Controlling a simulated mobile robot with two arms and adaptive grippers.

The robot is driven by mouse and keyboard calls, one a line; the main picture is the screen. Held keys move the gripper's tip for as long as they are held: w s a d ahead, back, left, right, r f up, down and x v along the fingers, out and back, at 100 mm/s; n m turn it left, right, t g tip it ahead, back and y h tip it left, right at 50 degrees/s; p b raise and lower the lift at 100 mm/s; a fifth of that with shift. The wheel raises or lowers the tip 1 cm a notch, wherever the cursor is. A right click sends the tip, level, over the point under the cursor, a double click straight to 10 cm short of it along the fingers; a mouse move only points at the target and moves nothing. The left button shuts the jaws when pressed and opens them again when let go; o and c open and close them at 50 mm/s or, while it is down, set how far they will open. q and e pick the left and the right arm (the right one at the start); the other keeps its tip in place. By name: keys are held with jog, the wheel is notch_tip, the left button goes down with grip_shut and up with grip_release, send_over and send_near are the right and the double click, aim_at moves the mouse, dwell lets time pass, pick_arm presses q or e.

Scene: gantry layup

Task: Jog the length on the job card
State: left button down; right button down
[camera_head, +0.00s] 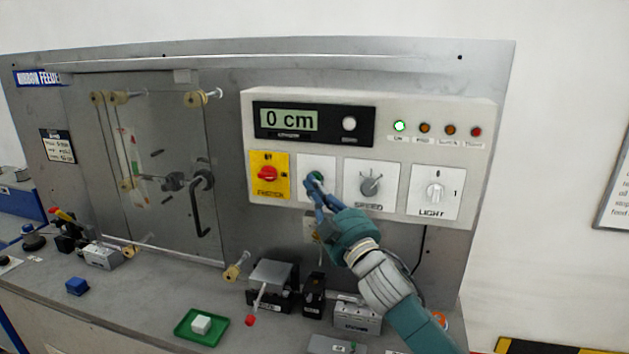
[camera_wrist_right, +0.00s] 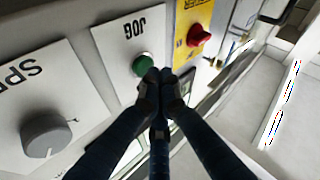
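The panel display (camera_head: 289,120) reads "0 cm". The green JOG button (camera_wrist_right: 144,65) sits on a white plate (camera_head: 305,164); it also shows in the head view (camera_head: 318,175), partly covered by my fingers. My right gripper (camera_head: 314,181) is at the button, with its fingertips together and empty. In the right wrist view the fingertips (camera_wrist_right: 162,77) are right beside or against the button; I cannot tell whether they touch. A small dark card (camera_head: 57,146) with white text hangs at the left; its text is too small to read surely. My left gripper is not in view.
The red FRICTION knob (camera_head: 267,174) is left of JOG, the grey SPEED knob (camera_head: 370,186) and LIGHT switch (camera_head: 435,192) right. The green lamp (camera_head: 399,126) is lit. Below, a green tray (camera_head: 202,339) and metal blocks (camera_head: 273,276) stand on the bench.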

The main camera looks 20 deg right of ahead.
jog(key=shift+w+d+r, duration=0.1)
jog(key=shift+w+d, duration=0.2)
jog(key=shift+w, duration=0.05)
dwell(2.3)
dwell(1.9)
jog(key=shift+s+a, duration=0.5)
jog(key=shift+s, duration=0.25)
jog(key=shift+s+a+p, duration=0.3)
jog(key=shift+s+a, duration=0.4)
jog(key=shift+s, duration=0.35)
jog(key=shift+s+a+p, duration=0.25)
jog(key=shift+s+a, duration=0.45)
jog(key=shift+s, duration=0.3)
dwell(0.7)
